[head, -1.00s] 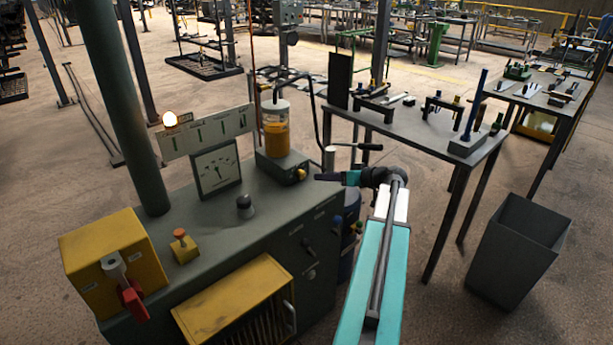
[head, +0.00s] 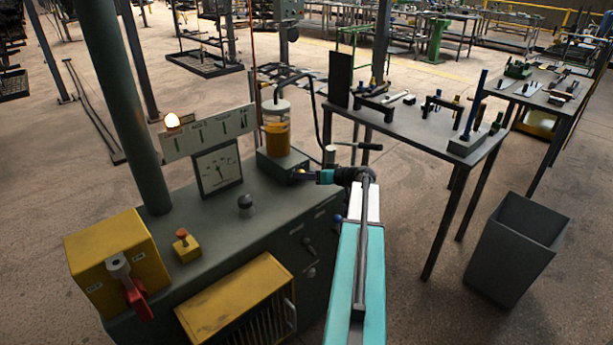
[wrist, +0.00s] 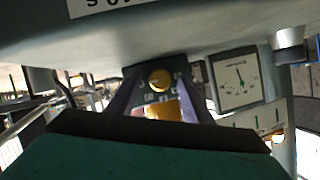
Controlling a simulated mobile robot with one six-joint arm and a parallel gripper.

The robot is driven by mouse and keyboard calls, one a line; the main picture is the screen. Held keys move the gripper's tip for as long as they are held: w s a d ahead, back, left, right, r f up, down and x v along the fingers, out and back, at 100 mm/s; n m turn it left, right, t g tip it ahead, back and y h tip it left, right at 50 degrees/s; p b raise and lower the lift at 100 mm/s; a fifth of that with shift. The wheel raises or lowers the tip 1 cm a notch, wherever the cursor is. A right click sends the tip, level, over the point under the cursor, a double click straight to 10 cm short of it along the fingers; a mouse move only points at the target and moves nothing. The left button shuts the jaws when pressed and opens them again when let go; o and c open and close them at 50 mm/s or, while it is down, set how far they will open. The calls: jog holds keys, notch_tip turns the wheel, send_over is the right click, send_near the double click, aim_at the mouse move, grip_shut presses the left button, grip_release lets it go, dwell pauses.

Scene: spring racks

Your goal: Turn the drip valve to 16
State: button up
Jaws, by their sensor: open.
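The drip valve's yellow knob (wrist: 160,79) sits on the face of a dark block (wrist: 146,65) in the wrist view, with small markings around it too small to read. In the head view the block (head: 272,165) stands on the bench under a jar of amber oil (head: 277,130). My gripper (head: 300,174) is at the block's right side there and covers the knob. In the wrist view my gripper (wrist: 160,100) is open, with one finger on either side of the knob. I cannot tell whether the fingers touch it.
The bench holds a dial gauge (head: 218,166), a dark round knob (head: 245,205), a yellow push-button box (head: 186,246) and a yellow box with a red handle (head: 132,290). A lit lamp (head: 172,121) glows on a panel. A table (head: 420,135) and a bin (head: 516,250) stand right.

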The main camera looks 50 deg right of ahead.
jog(key=shift+c, duration=0.3)
jog(key=c, duration=1)
jog(key=o, duration=1.1)
jog(key=shift+c, duration=0.2)
jog(key=b+v, duration=0.2)
jog(key=v, duration=1.1)
jog(key=shift+s+b, duration=0.3)
jog(key=shift+s, duration=0.1)
